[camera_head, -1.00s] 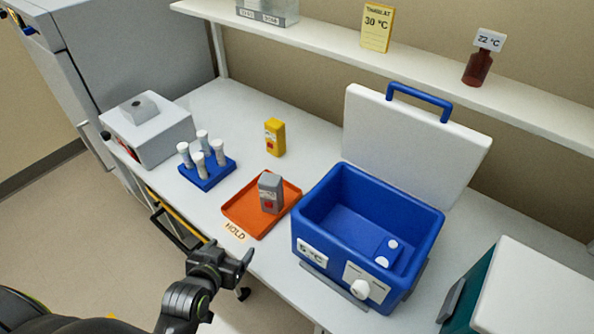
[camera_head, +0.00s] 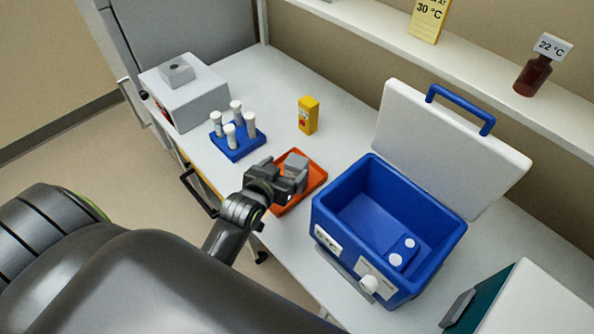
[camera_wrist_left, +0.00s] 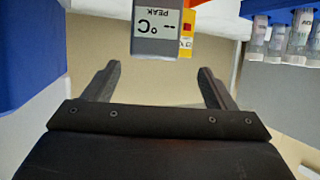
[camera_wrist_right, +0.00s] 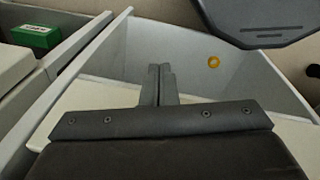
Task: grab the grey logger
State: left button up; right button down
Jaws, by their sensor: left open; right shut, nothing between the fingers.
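The grey logger (camera_head: 295,163) stands upright on the orange tray (camera_head: 317,178), partly hidden behind my left gripper (camera_head: 292,178) in the head view. In the left wrist view the logger (camera_wrist_left: 157,35) shows its pale label with "°C PEAK", upside down. It is ahead of my left gripper (camera_wrist_left: 160,82), roughly centred between the open fingers. I see no contact with it; the fingers are empty. My right gripper (camera_wrist_right: 160,72) is shut and empty, and shows only in the right wrist view, away from the logger.
An open blue cooler box (camera_head: 330,215) stands right of the tray. A yellow logger (camera_head: 308,116) stands behind it. A blue rack (camera_head: 236,150) of white-capped tubes and a grey box device (camera_head: 190,100) are to the left. A shelf (camera_head: 480,75) runs along the back wall.

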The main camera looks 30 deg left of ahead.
aim_at(299, 159)
pick_arm(q)
jog(key=shift+p+x, duration=0.3)
jog(key=shift+x, duration=1.15)
jog(key=shift+w+d+f+p, duration=0.2)
jog(key=shift+w+f+p, duration=0.1)
jog(key=shift+w+p, duration=0.35)
jog(key=x, duration=0.3)
jog(key=shift+s+d+f+p, duration=0.1)
jog(key=shift+d+p, duration=0.05)
jog(key=shift+p, duration=0.25)
jog(key=shift+w+f, duration=0.3)
jog(key=shift+w, duration=0.15)
jog(key=c, duration=1.4)
